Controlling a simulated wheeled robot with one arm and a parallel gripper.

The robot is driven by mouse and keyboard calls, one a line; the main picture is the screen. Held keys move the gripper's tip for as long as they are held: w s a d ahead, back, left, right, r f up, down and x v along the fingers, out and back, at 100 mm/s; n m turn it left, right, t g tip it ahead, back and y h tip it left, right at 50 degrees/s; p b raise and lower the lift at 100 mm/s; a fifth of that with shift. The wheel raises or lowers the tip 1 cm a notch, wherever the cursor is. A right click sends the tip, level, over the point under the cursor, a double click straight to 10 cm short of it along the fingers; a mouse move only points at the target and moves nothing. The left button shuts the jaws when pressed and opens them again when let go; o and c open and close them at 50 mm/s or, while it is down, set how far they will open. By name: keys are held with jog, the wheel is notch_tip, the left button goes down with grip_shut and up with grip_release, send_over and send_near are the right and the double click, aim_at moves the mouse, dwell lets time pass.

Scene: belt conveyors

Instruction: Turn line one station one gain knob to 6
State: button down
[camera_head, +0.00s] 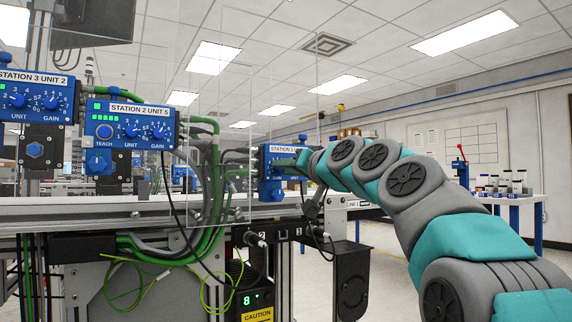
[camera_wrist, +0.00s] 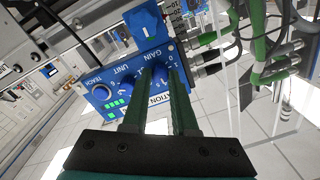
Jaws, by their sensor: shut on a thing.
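The blue station 1 box (camera_head: 275,151) stands at the end of the conveyor in the head view, its label partly hidden by my arm. My gripper (camera_head: 297,162) reaches it from the right. In the wrist view the box (camera_wrist: 115,85) appears upside down, with the words GAIN, UNIT and TEACH on its face. My gripper (camera_wrist: 161,74) has its two green fingers shut on the blue gain knob (camera_wrist: 159,80), one finger on each side. The fingers hide most of the knob and its dial numbers, so the pointer setting cannot be read.
Station 2 unit 5 (camera_head: 128,123) and station 3 unit 2 (camera_head: 36,97) boxes stand further left. Green and black cables (camera_wrist: 258,60) run beside the station 1 box. A clear panel (camera_head: 235,150) stands left of it. Open floor (camera_head: 385,250) lies to the right.

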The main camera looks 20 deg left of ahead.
jog(key=shift+m+p, duration=0.6)
jog(key=shift+m, duration=0.9)
jog(key=c, duration=0.7)
grip_release()
jog(key=shift+d, duration=0.1)
jog(key=b+v, duration=0.1)
jog(key=v, duration=0.6)
jog(key=shift+s+d, duration=0.2)
jog(key=shift+s, duration=0.05)
